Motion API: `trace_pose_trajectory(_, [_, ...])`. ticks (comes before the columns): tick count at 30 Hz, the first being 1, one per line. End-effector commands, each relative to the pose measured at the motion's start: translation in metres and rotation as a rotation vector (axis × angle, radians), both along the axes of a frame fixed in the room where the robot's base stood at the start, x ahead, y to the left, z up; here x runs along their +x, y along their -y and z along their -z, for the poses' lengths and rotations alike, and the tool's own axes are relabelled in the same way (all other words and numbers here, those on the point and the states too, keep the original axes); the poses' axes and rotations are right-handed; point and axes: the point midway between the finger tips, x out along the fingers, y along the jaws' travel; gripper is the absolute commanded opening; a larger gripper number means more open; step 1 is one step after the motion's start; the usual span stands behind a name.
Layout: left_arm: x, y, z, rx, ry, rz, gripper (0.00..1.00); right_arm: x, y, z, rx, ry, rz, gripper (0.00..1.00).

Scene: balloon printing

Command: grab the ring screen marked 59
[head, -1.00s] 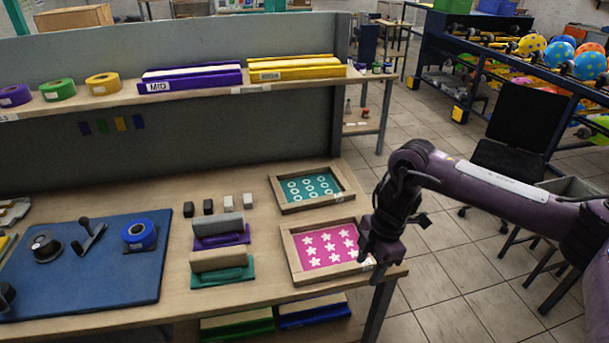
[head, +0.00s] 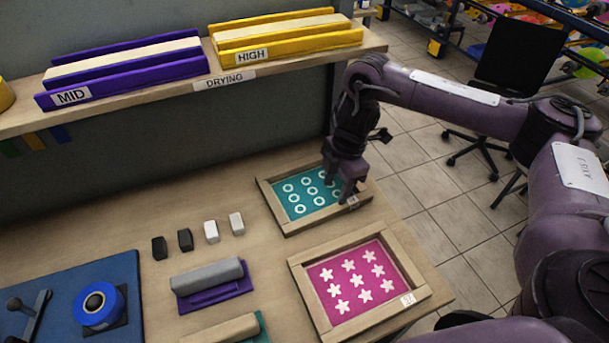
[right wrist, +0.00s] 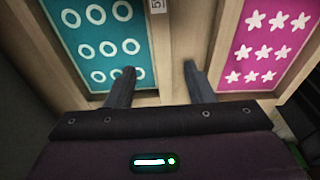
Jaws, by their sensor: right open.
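The ring screen (head: 296,211) is a wooden frame with a teal mesh and several white rings, lying flat on the table. In the right wrist view the ring screen (right wrist: 86,49) has a small white label at its right edge, only partly readable. My right gripper (head: 340,190) is over its right side. In the right wrist view, my right gripper (right wrist: 160,85) is open, with its fingers on either side of the screen's labelled frame edge. I cannot tell whether they touch it. My left gripper is not in view.
A pink star screen (head: 313,307) lies just in front of the ring screen. Small blocks (head: 211,232) and squeegees (head: 207,277) are to the left. A drying shelf (head: 120,108) runs above the back of the table.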

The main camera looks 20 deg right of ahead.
Motion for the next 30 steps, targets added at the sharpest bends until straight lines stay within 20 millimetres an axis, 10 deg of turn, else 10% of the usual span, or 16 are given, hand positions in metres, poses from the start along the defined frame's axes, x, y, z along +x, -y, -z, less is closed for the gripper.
trace_pose_trajectory(6, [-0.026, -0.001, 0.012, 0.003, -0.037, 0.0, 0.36, -0.001, -0.004, 0.026, 0.002, -0.005, -0.001, 0.48])
trace_pose_trajectory(18, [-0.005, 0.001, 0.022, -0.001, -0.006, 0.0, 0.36, -0.002, -0.012, 0.072, 0.001, -0.004, 0.0, 0.48])
trace_pose_trajectory(30, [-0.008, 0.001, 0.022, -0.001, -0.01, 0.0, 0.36, -0.001, -0.012, 0.074, 0.0, -0.001, 0.0, 0.35])
